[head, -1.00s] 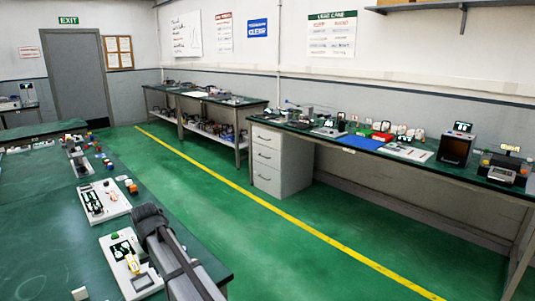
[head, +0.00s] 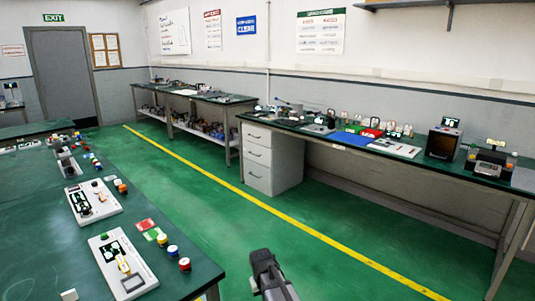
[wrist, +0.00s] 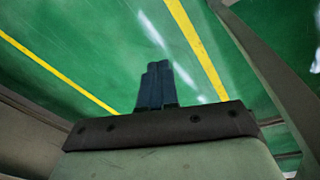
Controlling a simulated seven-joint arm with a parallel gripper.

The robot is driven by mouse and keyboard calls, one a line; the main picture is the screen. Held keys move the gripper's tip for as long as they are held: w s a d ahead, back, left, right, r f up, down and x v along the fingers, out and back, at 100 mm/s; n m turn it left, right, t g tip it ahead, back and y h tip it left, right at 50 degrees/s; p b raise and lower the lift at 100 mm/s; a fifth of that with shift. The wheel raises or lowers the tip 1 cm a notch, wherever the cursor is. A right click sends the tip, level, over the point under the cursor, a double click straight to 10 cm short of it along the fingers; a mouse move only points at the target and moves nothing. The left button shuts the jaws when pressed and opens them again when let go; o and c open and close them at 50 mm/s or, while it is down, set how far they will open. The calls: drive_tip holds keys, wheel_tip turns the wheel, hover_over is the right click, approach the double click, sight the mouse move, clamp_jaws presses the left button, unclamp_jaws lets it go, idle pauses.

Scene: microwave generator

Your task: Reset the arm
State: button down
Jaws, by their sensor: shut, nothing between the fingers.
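My gripper (wrist: 158,84) shows in the wrist view with its two dark fingers pressed together and nothing between them. Behind the fingers is the green floor with yellow lines. In the head view, a grey part of my arm (head: 270,275) shows at the bottom, over the floor just right of the green workbench's corner. My fingertips cannot be made out there.
The left green workbench (head: 40,245) carries white device panels (head: 122,264), coloured buttons (head: 184,265) and small blocks. A long bench (head: 455,172) with drawers (head: 258,158) and devices stands along the right wall. The floor (head: 215,205) between them is clear.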

drive_tip(key=s+d+f+m+g, duration=0.1)
drive_tip(key=s+d+f+g, duration=0.1)
drive_tip(key=s+d+f, duration=0.6)
drive_tip(key=s+d+f+m+g, duration=0.1)
drive_tip(key=s+d+f+g, duration=0.15)
drive_tip(key=s+f, duration=0.85)
drive_tip(key=s+d+f+g, duration=0.1)
drive_tip(key=s+d+f, duration=0.1)
drive_tip(key=s, duration=0.7)
drive_tip(key=s+d+f+m+g, duration=0.1)
drive_tip(key=s+d+f, duration=0.1)
drive_tip(key=s, duration=0.8)
drive_tip(key=s+d+f+m+g, duration=0.1)
drive_tip(key=s+d+f, duration=0.2)
drive_tip(key=s, duration=0.6)
drive_tip(key=shift+s+f+g+y, duration=0.25)
drive_tip(key=shift+s+g+y, duration=0.1)
drive_tip(key=shift+y, duration=0.05)
drive_tip(key=shift+d, duration=0.1)
